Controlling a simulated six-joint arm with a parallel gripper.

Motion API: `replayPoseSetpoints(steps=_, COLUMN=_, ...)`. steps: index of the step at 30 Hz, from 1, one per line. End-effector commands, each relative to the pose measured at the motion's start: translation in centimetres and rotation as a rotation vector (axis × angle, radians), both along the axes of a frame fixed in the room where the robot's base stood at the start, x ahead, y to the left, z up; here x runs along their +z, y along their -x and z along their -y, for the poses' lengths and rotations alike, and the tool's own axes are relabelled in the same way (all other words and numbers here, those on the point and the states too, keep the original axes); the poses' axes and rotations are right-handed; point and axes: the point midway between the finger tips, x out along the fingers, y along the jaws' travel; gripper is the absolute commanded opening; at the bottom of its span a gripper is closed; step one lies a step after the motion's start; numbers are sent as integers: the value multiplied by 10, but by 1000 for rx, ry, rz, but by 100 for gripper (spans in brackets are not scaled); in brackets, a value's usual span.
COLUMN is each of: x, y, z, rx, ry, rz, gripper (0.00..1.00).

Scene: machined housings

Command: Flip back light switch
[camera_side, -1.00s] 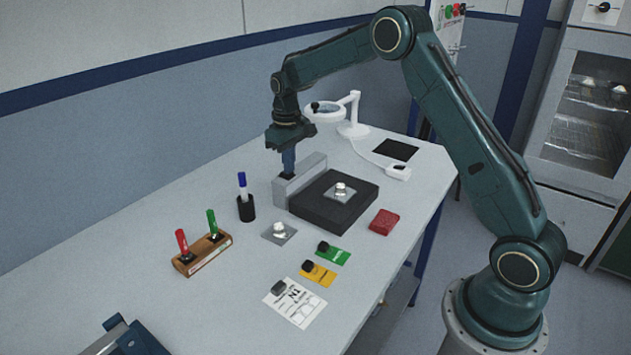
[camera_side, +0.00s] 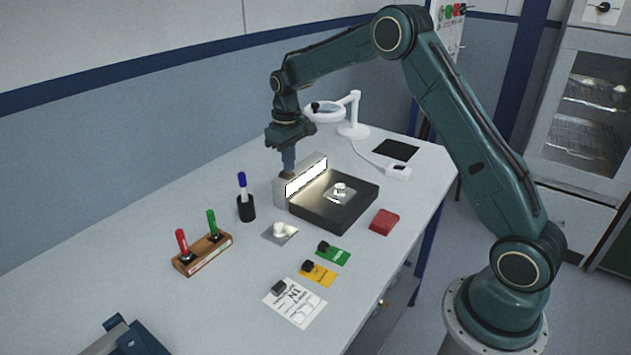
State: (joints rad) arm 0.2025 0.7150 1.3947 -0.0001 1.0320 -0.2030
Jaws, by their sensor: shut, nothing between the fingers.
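A grey light unit (camera_side: 283,194) stands upright along the back-left edge of a black base (camera_side: 335,215). Its long front panel (camera_side: 307,178) glows bright white. A small metal part (camera_side: 341,189) on a square plate sits on the black base, lit by the panel. My gripper (camera_side: 288,172) is shut and empty, pointing down at the top left end of the light unit. The switch itself is hidden behind the fingertips, and I cannot tell whether they touch it.
A pen cup (camera_side: 246,207) with a blue marker stands left of the unit. A wooden holder (camera_side: 203,256) carries red and green markers. A magnifier lamp (camera_side: 353,128) stands behind.

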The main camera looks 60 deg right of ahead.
Motion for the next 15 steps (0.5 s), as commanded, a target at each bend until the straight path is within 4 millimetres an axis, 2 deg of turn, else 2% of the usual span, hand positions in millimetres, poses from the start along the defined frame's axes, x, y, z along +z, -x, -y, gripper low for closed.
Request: replayPoseSetpoints(steps=15, x=31, y=0, z=0, rx=0, ry=0, rz=2, gripper=0)
